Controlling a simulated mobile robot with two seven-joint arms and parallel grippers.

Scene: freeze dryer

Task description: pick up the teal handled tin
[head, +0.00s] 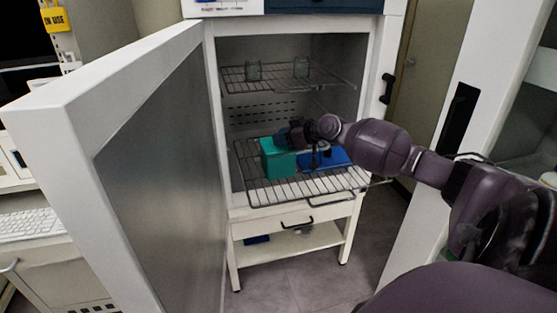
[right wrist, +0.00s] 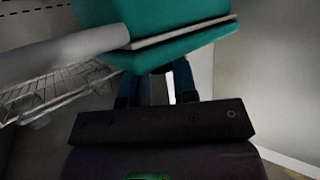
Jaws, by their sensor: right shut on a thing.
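The teal tin (head: 278,159) is at the lower wire shelf inside the open freeze dryer, left of a blue container. My right gripper (head: 291,138) is at the tin's upper right side, shut on it. In the right wrist view the teal tin (right wrist: 178,28) fills the top, with a lighter seam across it, and my fingers (right wrist: 157,88) reach up to it. The gripped part is hidden. Whether the tin still touches the shelf, I cannot tell. My left gripper is in neither view.
The blue container (head: 338,158) is on the lower wire shelf (head: 300,188), partly behind my right arm. The upper shelf (head: 280,85) holds two small glass vessels. The large open door (head: 150,170) stands at left. The cabinet's right wall is close to my forearm.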

